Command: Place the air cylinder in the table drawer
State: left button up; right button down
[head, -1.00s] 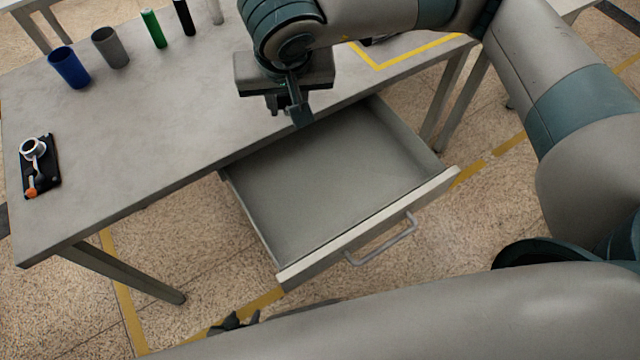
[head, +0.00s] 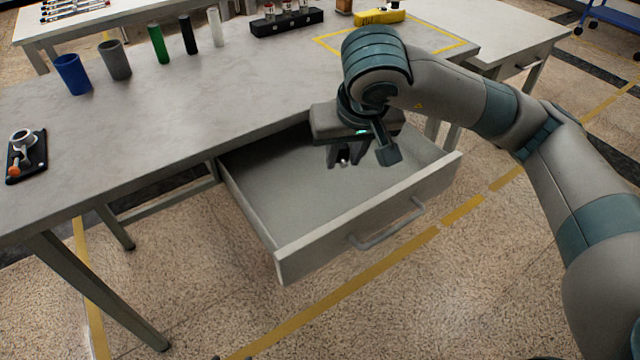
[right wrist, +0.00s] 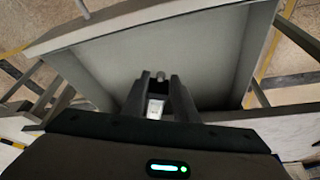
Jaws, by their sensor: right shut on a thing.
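My right gripper (head: 345,160) is over the open table drawer (head: 281,200), towards its right rear part. In the right wrist view the right gripper (right wrist: 160,92) is shut on a small light metal piece, the air cylinder (right wrist: 155,107), between its fingers. Only a small bright bit of the cylinder (head: 343,162) shows below the fingers in the head view; the rest is hidden by the gripper. The drawer floor shows bare below the gripper in the right wrist view (right wrist: 215,60). My left gripper is not in view.
The grey table (head: 200,115) carries a blue cup (head: 72,74), a grey cup (head: 115,60), green, black and white cylinders, and a black holder (head: 287,22). A black plate with a white ring fitting (head: 26,155) lies at the left. The drawer front with its handle (head: 388,226) sticks out.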

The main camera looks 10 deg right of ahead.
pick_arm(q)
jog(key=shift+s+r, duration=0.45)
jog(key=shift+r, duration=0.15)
pick_arm(e)
jog(key=shift+s+d+f, duration=0.3)
jog(key=shift+f, duration=0.05)
jog(key=shift+f, duration=0.15)
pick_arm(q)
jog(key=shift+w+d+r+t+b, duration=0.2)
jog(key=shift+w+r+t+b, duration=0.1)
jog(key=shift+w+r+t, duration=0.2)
pick_arm(e)
jog(key=shift+f, duration=3)
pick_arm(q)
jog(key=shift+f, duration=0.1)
pick_arm(e)
jog(key=shift+f, duration=1.85)
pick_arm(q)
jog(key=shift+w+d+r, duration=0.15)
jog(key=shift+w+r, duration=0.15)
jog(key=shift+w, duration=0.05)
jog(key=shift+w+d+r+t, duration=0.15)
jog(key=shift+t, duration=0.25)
pick_arm(e)
jog(key=shift+f, duration=0.1)
